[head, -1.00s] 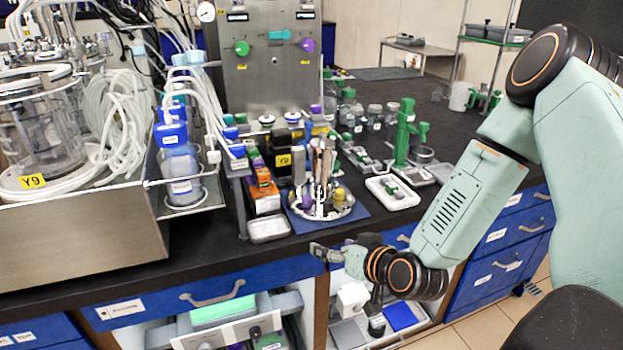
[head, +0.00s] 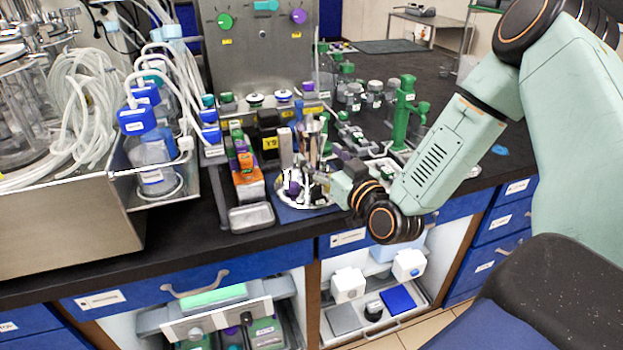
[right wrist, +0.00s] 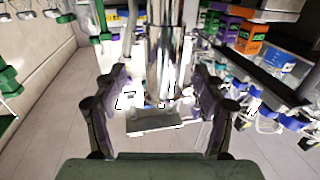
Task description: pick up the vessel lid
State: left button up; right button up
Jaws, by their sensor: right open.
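The vessel lid (head: 292,199) is a round shiny metal plate with upright metal parts and coloured fittings. In the head view it sits on a blue mat near the bench's front edge. My right gripper (head: 326,178) is at the lid's right side, close to its upright parts, and partly covers the plate. In the right wrist view my right gripper (right wrist: 163,95) is open, with one finger on each side of shiny upright metal (right wrist: 165,60). I cannot tell whether the fingers touch it. My left gripper is not in view.
A small metal tray (head: 251,217) and an orange box (head: 248,186) stand left of the lid. A green stand (head: 403,115) is behind it to the right. Several bottles stand further back. A bioreactor with hoses (head: 85,105) fills the left.

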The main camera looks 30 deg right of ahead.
aim_at(316, 149)
jog(key=w, duration=0.2)
jog(key=w+a+b, duration=0.1)
jog(key=w, duration=0.1)
jog(key=shift+r, duration=0.25)
jog(key=shift+w+d, duration=0.5)
jog(key=shift+w, duration=0.05)
jog(key=shift+s+a, duration=0.1)
jog(key=shift+a, duration=0.15)
jog(key=c, duration=0.4)
jog(key=shift+d, duration=0.2)
jog(key=c, duration=0.4)
grip_shut()
jog(key=shift+r, duration=0.35)
jog(key=shift+w+f, duration=0.1)
jog(key=shift+w, duration=0.15)
